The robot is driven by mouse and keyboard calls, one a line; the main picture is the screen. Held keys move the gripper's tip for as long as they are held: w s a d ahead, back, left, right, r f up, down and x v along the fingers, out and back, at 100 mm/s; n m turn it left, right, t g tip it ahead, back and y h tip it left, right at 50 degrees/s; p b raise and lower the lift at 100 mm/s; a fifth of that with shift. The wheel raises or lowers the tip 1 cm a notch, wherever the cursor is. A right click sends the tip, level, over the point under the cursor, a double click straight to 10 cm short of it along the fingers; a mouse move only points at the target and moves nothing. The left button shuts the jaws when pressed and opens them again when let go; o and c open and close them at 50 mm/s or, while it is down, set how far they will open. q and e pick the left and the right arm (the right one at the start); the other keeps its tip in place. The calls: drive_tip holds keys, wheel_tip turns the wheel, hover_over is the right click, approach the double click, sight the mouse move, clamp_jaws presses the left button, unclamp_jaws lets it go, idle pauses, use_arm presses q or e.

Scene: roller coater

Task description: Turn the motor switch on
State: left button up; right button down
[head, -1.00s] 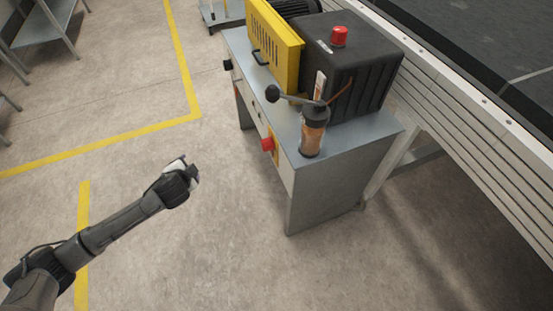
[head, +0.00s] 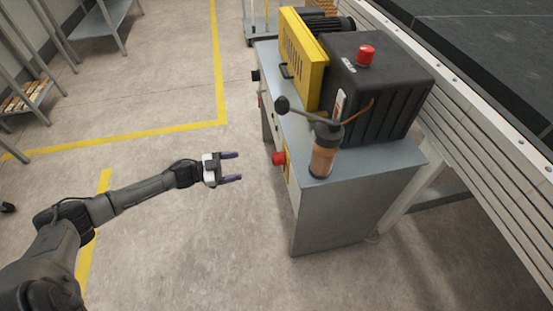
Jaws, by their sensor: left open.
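The machine's metal cabinet (head: 360,195) stands right of centre. Its left-facing side carries a red button (head: 279,158) on a yellow plate and, farther back, a black knob (head: 255,75); I cannot tell which control is the motor switch. That side is seen at a steep angle, so its controls are partly hidden. My left gripper (head: 240,167) is open and empty, its two purple-grey fingers pointing right toward the cabinet. It shows left of the red button with a gap between them. My right gripper is out of view.
A lever with a black ball (head: 283,104) sits on an orange-brown cylinder (head: 324,155) at the cabinet's near end. Behind it are a black housing (head: 385,95) with a red top button (head: 365,54) and a yellow guard (head: 303,62).

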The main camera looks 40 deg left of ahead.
sight(276, 159)
use_arm(q)
drive_tip(key=shift+b+x, duration=2.95)
drive_tip(key=shift+x, duration=4.1)
drive_tip(key=shift+s+d+r, duration=0.1)
drive_tip(key=shift+d+r, duration=0.05)
drive_tip(key=shift+r, duration=0.05)
drive_tip(key=c, duration=0.9)
